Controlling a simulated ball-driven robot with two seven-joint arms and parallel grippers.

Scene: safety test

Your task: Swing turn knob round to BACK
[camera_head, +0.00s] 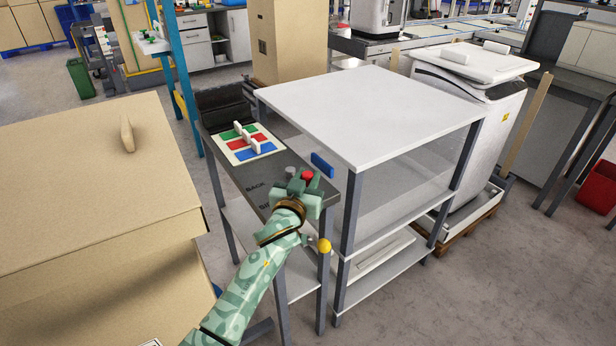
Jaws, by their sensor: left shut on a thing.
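The dark panel (225,172) on a narrow stand carries the printed words BACK and, partly covered, another word beginning SI. My left gripper (305,180) reaches over the panel's right end and is shut on what I take to be the turn knob. The gripper hides most of that knob, and I cannot tell which way it points. A red part (307,174) shows at the fingertips, and a grey round part (291,171) shows just left of them. The BACK label lies to the left of the gripper. My right gripper is out of view.
A board with green, red and blue patches (231,145) lies on the panel's far part. A blue piece (322,165) and a yellow ball (324,246) are at the stand's right side. A white-topped shelf (370,105) stands close right, a large cardboard box (80,180) left.

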